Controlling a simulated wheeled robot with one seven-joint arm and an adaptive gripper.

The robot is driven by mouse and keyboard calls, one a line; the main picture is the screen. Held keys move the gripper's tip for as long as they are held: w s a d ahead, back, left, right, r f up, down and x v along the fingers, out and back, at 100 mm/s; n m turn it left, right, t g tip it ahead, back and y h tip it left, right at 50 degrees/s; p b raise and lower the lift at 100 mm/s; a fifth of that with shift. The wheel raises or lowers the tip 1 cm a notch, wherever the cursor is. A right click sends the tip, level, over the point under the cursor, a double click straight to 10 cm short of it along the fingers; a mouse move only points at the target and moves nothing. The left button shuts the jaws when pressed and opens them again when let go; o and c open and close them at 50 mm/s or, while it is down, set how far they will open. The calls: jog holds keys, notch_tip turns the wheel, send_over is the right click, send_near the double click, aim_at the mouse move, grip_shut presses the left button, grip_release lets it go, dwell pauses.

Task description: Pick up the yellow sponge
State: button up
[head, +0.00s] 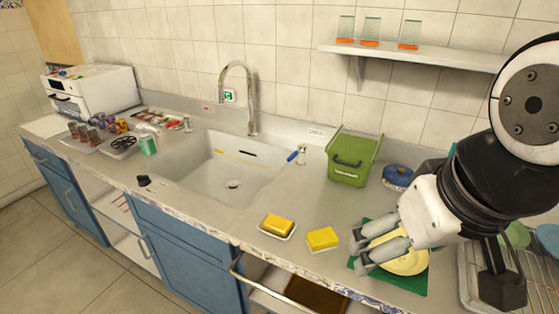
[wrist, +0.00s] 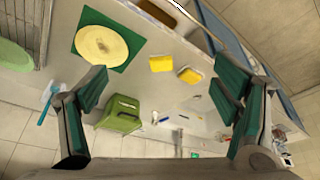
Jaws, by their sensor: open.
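Two yellow blocks are on the counter, right of the sink. One yellow block (head: 322,238), likely the sponge, is nearest my gripper; it also shows in the wrist view (wrist: 162,63). The other yellow block (head: 278,224) sits in a small white dish (head: 265,230) to its left, and it shows in the wrist view (wrist: 189,75). My gripper (head: 358,255) is open and empty, right of both blocks, and in the head view overlaps a pale yellow plate (head: 408,264). In the wrist view its fingers (wrist: 160,92) are wide apart, touching neither block.
The plate lies on a green mat (head: 418,284). A green bin (head: 353,158) stands behind, with a blue-topped round item (head: 397,177) to its right. A dish rack (head: 468,285) is at the far right. The sink (head: 215,168) is left. A handle rail (head: 255,283) runs along the front edge.

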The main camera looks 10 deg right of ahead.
jog(key=shift+w, duration=0.15)
jog(key=c, duration=0.4)
jog(key=m+g+p, duration=0.3)
jog(key=m+g, duration=0.1)
jog(key=m, duration=1.2)
send_over(322, 236)
notch_tip(322, 236, down, 14)
jog(key=f, duration=0.7)
jog(key=shift+w+d+f, duration=0.2)
jog(key=shift+w+f, duration=0.2)
jog(key=shift+s+a+f+p, duration=0.1)
jog(key=shift+f+p, duration=0.1)
jog(key=shift+f, duration=0.65)
jog(key=shift+s+f+p, duration=0.15)
jog(key=shift+f+p, duration=0.05)
jog(key=shift+f, duration=0.7)
jog(key=shift+s+a+f+p, duration=0.1)
jog(key=shift+f+p, duration=0.1)
jog(key=shift+f, duration=0.65)
